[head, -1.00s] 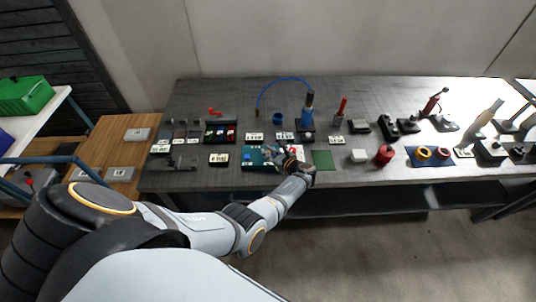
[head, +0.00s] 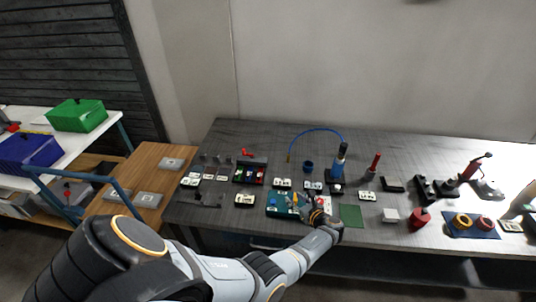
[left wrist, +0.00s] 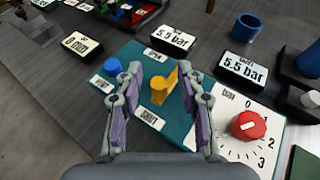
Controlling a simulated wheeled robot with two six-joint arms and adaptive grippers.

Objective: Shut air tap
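The air tap is a yellow handle (left wrist: 163,86) on a teal panel (left wrist: 178,128). In the left wrist view an "OPEN" label (left wrist: 153,55) lies beyond it and a "SHUT" label (left wrist: 150,118) on the near side. The handle slants between them; its exact setting is hard to tell. My left gripper (left wrist: 162,76) is open, its two fingers on either side of the handle, with gaps visible. In the head view my left gripper (head: 308,208) is over the right part of the panel (head: 276,207) and partly hides it. My right gripper is not in view.
A red knob (left wrist: 248,125) on a white dial is close to the right finger. A blue cap (left wrist: 112,66) is left of the fingers. Small "5.5 bar" displays (left wrist: 172,40) and a blue cup (left wrist: 246,27) stand behind. A green mat (head: 351,215) lies right of the panel.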

